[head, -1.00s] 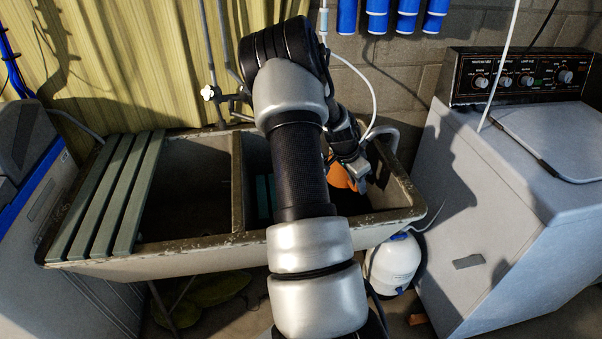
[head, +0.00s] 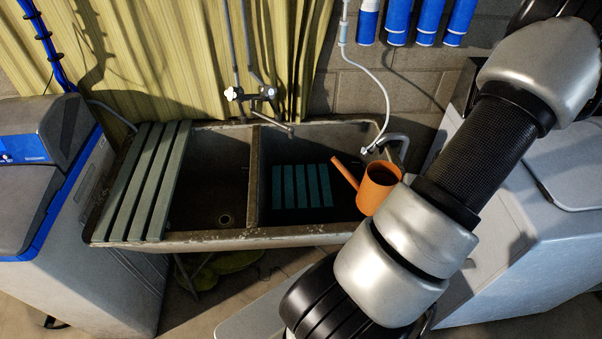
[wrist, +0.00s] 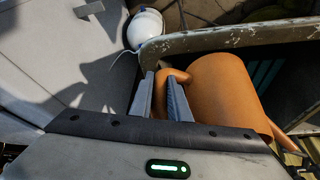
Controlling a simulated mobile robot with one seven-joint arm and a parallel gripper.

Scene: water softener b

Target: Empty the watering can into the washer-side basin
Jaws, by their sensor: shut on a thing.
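The orange watering can (head: 378,190) is at the right end of the washer-side basin (head: 300,236), the right compartment of the double sink. It looks roughly upright, its spout pointing left over that compartment. My gripper (wrist: 161,97) is shut on the can's handle in the wrist view, with one finger on each side. The can's body (wrist: 222,88) is right of the fingers, beside the basin's rim (wrist: 235,37). In the head view my arm hides the gripper and part of the can. The can's height above the basin floor is unclear.
A teal slatted piece (head: 300,187) lies in the right compartment. The left compartment (head: 212,190) is partly covered by green slats (head: 150,185). A faucet (head: 268,92) stands behind the divider. The washer (head: 560,215) is right of the sink. A white tank (wrist: 145,27) stands near the rim.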

